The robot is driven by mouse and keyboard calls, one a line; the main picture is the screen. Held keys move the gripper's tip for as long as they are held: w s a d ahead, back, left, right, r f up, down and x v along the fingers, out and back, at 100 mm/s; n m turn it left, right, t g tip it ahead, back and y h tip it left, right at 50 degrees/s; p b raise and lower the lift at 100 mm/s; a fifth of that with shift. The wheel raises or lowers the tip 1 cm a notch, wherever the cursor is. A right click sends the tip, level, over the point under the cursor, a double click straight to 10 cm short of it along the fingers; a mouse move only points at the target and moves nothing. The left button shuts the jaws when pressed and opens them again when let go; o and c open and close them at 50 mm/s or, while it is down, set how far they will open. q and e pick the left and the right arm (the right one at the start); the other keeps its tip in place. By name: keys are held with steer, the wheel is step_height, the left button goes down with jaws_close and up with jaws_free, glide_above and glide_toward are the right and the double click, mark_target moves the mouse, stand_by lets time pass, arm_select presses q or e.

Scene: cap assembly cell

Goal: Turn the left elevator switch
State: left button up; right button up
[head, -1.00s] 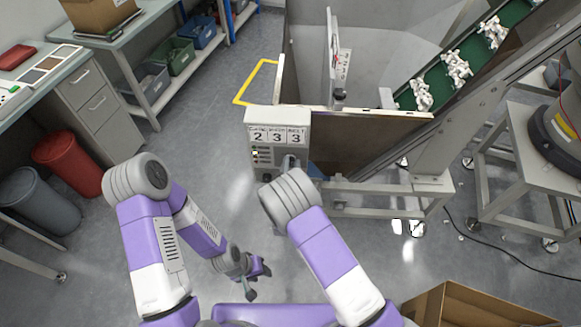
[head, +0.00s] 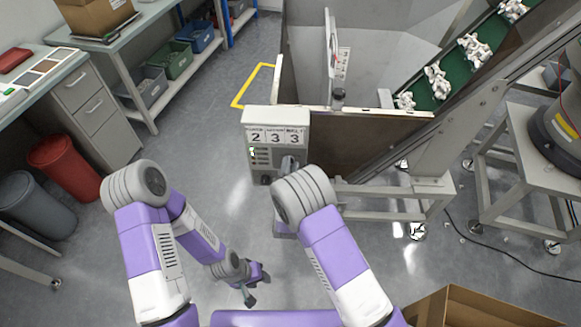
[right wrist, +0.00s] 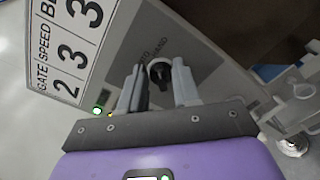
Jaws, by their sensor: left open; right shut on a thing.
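A grey control box (head: 276,118) with the numbers 2, 3, 3 stands at the hopper's front left corner. In the right wrist view, its tilted panel (right wrist: 115,45) carries a black rotary switch (right wrist: 160,72) on a dark plate. My right gripper (right wrist: 158,82) is at this switch, with one finger on each side of it, shut on it. In the head view, my right arm hides most of the switch area. My left gripper (head: 257,284) is open and empty, low over the floor and away from the box.
A hopper with a brown front wall (head: 365,122) and a green inclined conveyor (head: 455,65) carrying white parts stands behind the box. A cardboard box (head: 470,305) is at the lower right. Bins (head: 65,165) and a bench are on the left. The floor between is clear.

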steer(key=o, duration=1)
steer(key=shift+o, duration=0.2)
steer(key=s+p, duration=0.1)
steer(key=s, duration=0.6)
steer(key=shift+s+a, duration=0.25)
steer(key=shift+s, duration=0.05)
